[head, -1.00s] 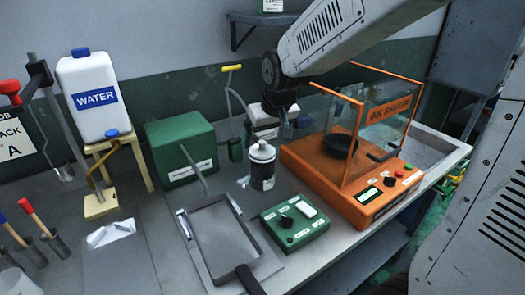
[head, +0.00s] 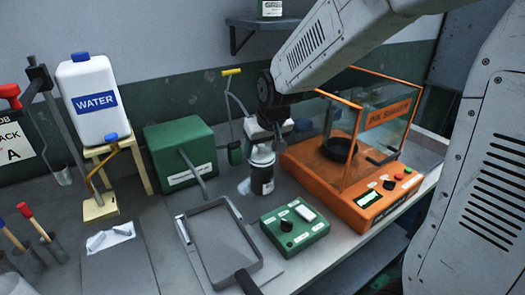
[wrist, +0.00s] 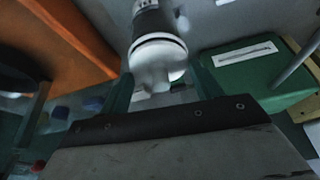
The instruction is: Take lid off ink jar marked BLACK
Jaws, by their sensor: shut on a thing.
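The ink jar (head: 262,181), a dark cylinder with a pale label, stands on the bench between the green box and the orange shaker; its lettering is too small to read. Its pale lid (head: 263,155) is on top. My gripper (head: 266,142) is directly above the jar, with its jaws shut on the lid. In the wrist view, the two fingers flank the white lid (wrist: 158,50), and part of the dark jar (wrist: 147,20) shows beyond it. The lid sits on the jar, with no clear gap visible.
The orange ink shaker (head: 375,205) with glass walls stands close on the right. A green control box (head: 295,226) and a grey tray (head: 181,226) lie in front. A green box (head: 180,150) and the white water container (head: 97,97) stand left.

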